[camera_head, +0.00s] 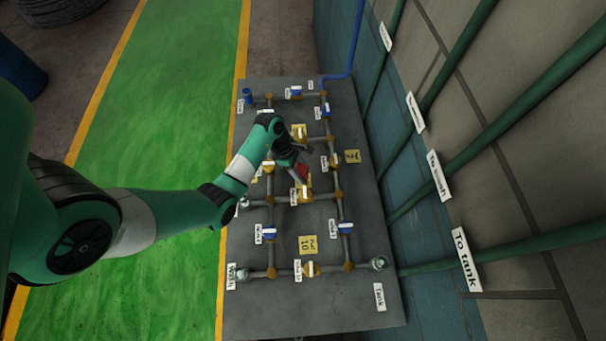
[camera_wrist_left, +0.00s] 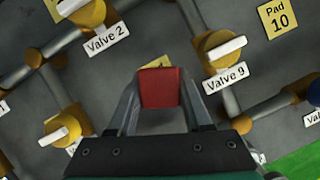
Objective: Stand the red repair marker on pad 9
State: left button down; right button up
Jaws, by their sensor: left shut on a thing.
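My left gripper (camera_head: 298,170) is over the middle of the pipe board. Its fingers are shut on the red repair marker (camera_wrist_left: 160,88), seen from above as a red block between the fingertips. The marker also shows in the head view (camera_head: 303,172). A yellow pad (camera_wrist_left: 156,63) shows just past the marker, mostly covered by it, so its number cannot be read. Whether the marker touches the pad or hangs above it cannot be told. My right gripper is not in view.
The Valve 9 body (camera_wrist_left: 217,52) stands close right of the marker, the Valve 2 body (camera_wrist_left: 88,13) at upper left. Pad 10 (camera_head: 308,245) is a bare yellow square nearer the front. Pipes and several valves surround the gripper. A tiled wall with green pipes rises at right.

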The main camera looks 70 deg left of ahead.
aim_at(303, 176)
pick_arm(q)
jog(key=shift+w+a+f+b, duration=0.15)
jog(key=shift+f+b, duration=0.25)
jog(key=shift+f, duration=0.5)
jog(key=shift+w+d+f+b, duration=0.1)
jog(key=shift+f+b, duration=0.25)
jog(key=shift+f, duration=0.55)
jog(key=shift+f, duration=0.1)
jog(key=shift+c, duration=1.7)
grip_release()
jog(key=shift+r, duration=0.25)
jog(key=p+v, duration=0.3)
jog(key=v, duration=0.8)
jog(key=shift+s+r+p, duration=0.2)
jog(key=shift+r+p, duration=0.1)
jog(key=shift+p, duration=0.1)
jog(key=shift+a, duration=0.15)
